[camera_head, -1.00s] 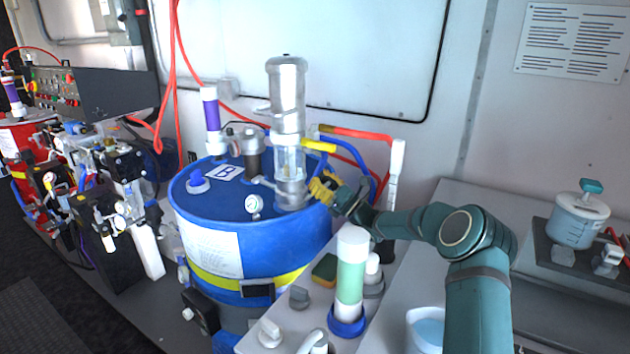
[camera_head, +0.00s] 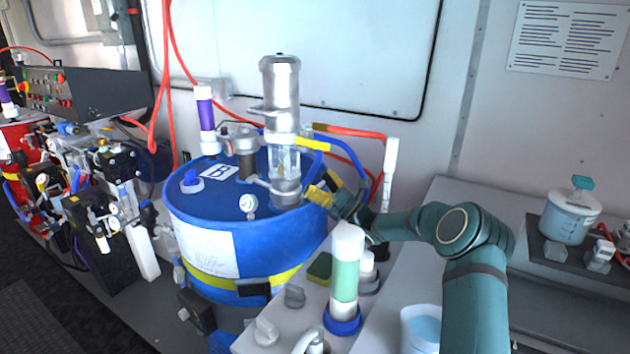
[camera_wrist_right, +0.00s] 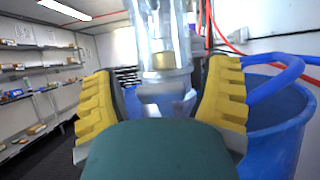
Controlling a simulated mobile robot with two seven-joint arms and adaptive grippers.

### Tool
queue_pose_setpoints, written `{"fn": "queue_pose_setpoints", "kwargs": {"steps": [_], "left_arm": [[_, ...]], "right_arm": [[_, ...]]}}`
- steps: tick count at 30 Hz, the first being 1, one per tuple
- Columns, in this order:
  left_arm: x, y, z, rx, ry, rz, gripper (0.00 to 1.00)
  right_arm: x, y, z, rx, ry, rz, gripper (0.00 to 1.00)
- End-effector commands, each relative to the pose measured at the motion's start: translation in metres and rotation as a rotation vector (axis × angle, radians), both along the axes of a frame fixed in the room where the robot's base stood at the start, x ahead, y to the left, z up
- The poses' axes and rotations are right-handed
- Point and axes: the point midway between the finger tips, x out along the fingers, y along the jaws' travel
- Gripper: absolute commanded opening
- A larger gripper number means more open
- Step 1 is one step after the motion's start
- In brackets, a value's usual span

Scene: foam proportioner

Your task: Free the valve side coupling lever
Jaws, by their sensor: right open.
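The blue drum marked B (camera_head: 200,262) carries an upright metal pump (camera_head: 280,85) with a clear lower section. A yellow-sleeved piece (camera_head: 312,144) sticks out to the pump's right, beside blue and red hoses. I cannot make out the valve side coupling lever for certain. My right gripper (camera_head: 320,193) is at the right of the pump's foot, above the drum's rim. In the right wrist view its yellow fingers (camera_wrist_right: 162,82) are spread apart, with the pump's clear section and foot (camera_wrist_right: 168,90) showing between them. I cannot tell whether they touch it. My left gripper is not in view.
Blue hoses (camera_wrist_right: 278,75) pass right of the fingers. A purple-and-white tube (camera_head: 205,120) stands on the drum. A lidded pot (camera_head: 570,218) is on the right bench.

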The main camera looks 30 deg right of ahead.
Motion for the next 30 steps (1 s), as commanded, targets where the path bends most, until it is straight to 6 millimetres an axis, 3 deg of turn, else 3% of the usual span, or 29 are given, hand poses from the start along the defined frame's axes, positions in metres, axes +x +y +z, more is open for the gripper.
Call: {"fn": "queue_pose_setpoints", "kwargs": {"steps": [3,12,18,30], "left_arm": [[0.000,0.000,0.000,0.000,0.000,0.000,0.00],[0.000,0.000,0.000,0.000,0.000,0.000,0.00],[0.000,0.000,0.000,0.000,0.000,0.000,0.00],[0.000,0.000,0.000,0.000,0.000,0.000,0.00]], "right_arm": [[-0.017,-0.012,-0.009,-0.001,0.003,-0.004,0.76],[-0.075,-0.045,-0.008,-0.002,0.001,-0.003,0.76],[-0.103,-0.061,-0.008,-0.001,0.000,-0.003,0.76],[-0.117,-0.069,-0.008,-0.001,0.001,0.000,0.76]]}}
